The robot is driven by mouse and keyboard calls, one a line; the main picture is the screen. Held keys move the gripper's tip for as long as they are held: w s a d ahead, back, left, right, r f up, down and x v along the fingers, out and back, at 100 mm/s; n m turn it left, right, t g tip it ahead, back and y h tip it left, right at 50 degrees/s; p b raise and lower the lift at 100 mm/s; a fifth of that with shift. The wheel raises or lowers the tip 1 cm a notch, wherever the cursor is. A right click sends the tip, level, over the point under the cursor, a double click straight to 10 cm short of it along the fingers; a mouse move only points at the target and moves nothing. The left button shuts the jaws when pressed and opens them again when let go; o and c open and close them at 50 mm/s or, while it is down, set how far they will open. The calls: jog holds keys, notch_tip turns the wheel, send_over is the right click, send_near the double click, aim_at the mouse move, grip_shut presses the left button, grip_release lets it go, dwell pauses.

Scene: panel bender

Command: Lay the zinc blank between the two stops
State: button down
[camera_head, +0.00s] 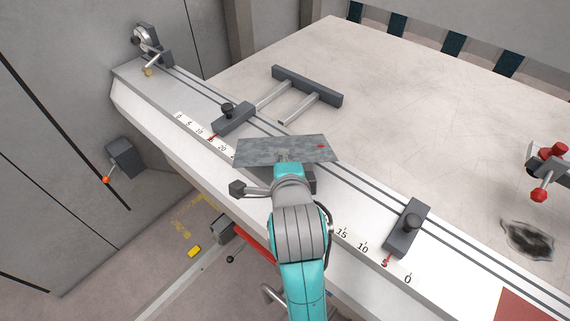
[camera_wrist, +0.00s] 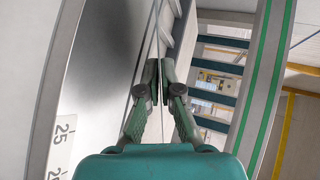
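The zinc blank (camera_head: 258,152) is a thin mottled grey sheet with a small red mark near its right end. It appears above the white ledge, between the two stops in the picture; I cannot tell whether it touches the ledge. The left stop (camera_head: 233,118) and right stop (camera_head: 408,228) are dark blocks with black knobs and red pointers on the scale. My gripper (camera_head: 287,160) is at the blank's near edge, its fingers mostly hidden in the head view. In the wrist view my gripper (camera_wrist: 159,72) has its fingertips together on a thin edge, apparently the blank's.
Red-knobbed clamps (camera_head: 545,165) and a dark patch (camera_head: 527,239) are at the right. A grooved rail runs along the ledge.

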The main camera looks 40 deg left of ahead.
jog(key=shift+f, duration=1.1)
jog(key=shift+f, duration=0.15)
jog(key=c, duration=1.3)
grip_release()
jog(key=shift+r, duration=0.2)
jog(key=v, duration=1.2)
